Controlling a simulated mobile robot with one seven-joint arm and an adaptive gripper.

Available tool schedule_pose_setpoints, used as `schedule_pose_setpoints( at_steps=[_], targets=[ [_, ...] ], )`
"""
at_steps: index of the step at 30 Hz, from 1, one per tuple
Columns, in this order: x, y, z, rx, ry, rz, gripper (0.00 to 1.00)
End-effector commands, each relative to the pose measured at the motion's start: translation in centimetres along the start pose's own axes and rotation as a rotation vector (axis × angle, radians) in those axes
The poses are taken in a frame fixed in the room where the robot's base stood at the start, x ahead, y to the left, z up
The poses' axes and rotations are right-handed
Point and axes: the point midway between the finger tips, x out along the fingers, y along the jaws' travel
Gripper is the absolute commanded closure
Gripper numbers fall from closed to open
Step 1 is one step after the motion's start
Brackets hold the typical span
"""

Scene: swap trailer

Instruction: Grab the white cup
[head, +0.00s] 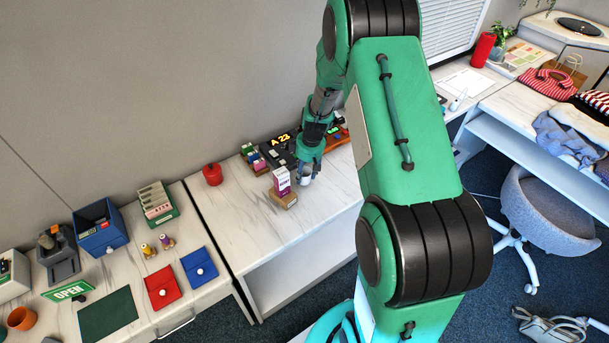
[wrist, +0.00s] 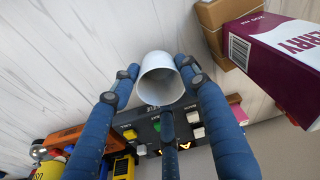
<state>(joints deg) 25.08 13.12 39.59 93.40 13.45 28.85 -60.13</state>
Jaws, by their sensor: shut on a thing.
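The white cup (wrist: 160,82) shows in the wrist view between my blue fingers, its open mouth facing the camera. My gripper (wrist: 163,80) is shut on the cup, with a fingertip against each side of it. In the head view my gripper (head: 308,172) is low over the white marble-look counter, and a small part of the white cup (head: 306,181) shows below it. Most of the cup is hidden there by my fingers. I cannot tell whether the cup touches the counter.
A red canister (head: 212,174) stands further left. The counter's front part (head: 262,222) is clear.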

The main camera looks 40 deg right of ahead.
Motion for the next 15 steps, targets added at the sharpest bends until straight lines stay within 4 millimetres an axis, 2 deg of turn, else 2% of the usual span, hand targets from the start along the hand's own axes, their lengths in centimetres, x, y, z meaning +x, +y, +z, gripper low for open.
schedule_pose_setpoints(
  at_steps=[5, 15],
  targets=[
    [-2.4, -0.2, -0.1, 0.0, 0.0, 0.001, 0.84],
    [-3.5, -4.6, 4.2, 0.0, 0.0, 0.001, 0.84]
  ],
)
